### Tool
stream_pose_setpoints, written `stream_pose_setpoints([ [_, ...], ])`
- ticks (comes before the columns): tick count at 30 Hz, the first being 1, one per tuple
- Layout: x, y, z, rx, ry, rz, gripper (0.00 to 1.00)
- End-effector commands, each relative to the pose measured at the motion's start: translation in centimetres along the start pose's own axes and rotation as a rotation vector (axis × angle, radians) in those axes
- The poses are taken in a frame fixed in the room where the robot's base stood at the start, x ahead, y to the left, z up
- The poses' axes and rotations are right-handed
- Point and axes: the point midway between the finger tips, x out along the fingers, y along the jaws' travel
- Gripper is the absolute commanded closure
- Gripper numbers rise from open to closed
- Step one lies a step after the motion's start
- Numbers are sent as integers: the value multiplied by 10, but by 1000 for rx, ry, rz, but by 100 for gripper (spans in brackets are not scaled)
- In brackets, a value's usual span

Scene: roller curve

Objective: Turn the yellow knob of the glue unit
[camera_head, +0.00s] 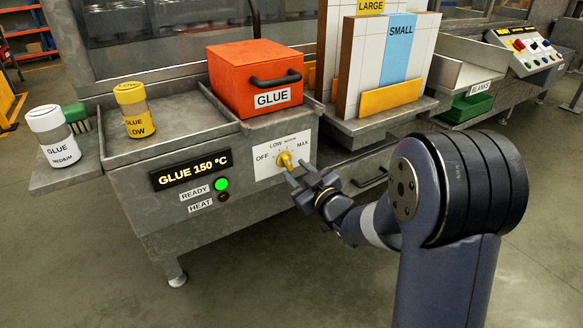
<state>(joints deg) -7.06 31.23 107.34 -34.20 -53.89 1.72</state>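The yellow knob (285,160) sits on a white dial plate (268,168) on the front of the grey glue unit (150,205). The plate reads OFF, LOW, MEDIUM and MAX. My gripper (297,176) is right at the knob, with its fingers pointing at it from the lower right. The fingers partly overlap the knob in the picture. I cannot tell whether they touch or grip it. The display (190,169) on the unit reads GLUE 150 °C. The green READY lamp (221,184) is lit and the HEAT lamp (223,196) is dark.
A red GLUE box (240,75) with a black handle stands on the unit. Yellow-lidded (134,110) and white-lidded (53,135) glue jars stand left. Large and small panels (385,60) stand in a rack right of the unit. A control panel (530,50) is at far right.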

Motion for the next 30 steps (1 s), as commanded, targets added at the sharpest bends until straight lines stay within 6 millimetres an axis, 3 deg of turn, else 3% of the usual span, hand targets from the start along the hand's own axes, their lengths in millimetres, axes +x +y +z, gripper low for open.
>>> stream_pose_setpoints([
  [6,23,0,0,1,-1,0,64],
  [17,27,0,0,0,-1,1,64],
  [30,27,0,0,0,-1,0,100],
])
